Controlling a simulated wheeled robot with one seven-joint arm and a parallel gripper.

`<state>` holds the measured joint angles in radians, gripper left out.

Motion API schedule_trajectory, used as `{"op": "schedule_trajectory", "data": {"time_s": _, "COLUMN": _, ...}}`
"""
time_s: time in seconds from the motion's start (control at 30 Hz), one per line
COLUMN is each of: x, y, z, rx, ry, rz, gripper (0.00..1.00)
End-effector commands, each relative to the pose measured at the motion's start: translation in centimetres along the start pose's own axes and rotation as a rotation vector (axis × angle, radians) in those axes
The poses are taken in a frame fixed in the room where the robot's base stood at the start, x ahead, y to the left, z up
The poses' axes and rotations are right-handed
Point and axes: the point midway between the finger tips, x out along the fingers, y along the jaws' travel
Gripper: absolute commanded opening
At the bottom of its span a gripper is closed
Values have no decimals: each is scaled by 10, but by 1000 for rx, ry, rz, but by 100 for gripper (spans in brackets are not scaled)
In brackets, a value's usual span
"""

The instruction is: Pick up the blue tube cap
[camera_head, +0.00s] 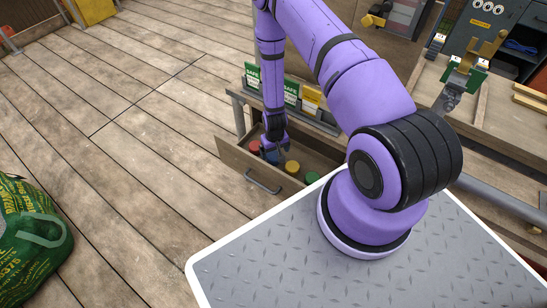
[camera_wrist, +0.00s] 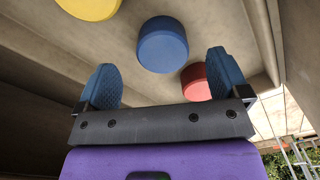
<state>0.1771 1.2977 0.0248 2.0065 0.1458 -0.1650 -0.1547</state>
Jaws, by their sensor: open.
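The blue tube cap (camera_wrist: 162,44) is a short round cylinder on the floor of the open drawer (camera_head: 232,157). In the wrist view it sits between and just beyond the two blue fingers of my gripper (camera_wrist: 163,66). My gripper is open and the fingers look apart from the cap. In the head view my gripper (camera_head: 275,148) points down into the drawer and largely hides the blue cap. A red cap (camera_wrist: 195,82) lies beside the blue one, close to the right finger. A yellow cap (camera_wrist: 88,6) is partly cut off at the top left.
In the head view a green cap (camera_head: 312,177) lies farther right in the drawer. The drawer walls enclose the caps. Upright green and yellow packets (camera_head: 291,90) stand behind the drawer. A green bag (camera_head: 30,235) lies on the wooden floor at left.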

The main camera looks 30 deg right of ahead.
Motion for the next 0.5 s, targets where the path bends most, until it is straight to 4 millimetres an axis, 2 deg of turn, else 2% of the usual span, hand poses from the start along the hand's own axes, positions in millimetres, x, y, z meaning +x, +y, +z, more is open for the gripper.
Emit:
{"op": "schedule_trajectory", "data": {"time_s": 0.3, "x": 40, "y": -2, "z": 1, "rx": 0, "ry": -3, "rz": 0, "gripper": 94}}
{"op": "schedule_trajectory", "data": {"time_s": 0.5, "x": 49, "y": -2, "z": 0, "rx": 0, "ry": -1, "rz": 0, "gripper": 94}}
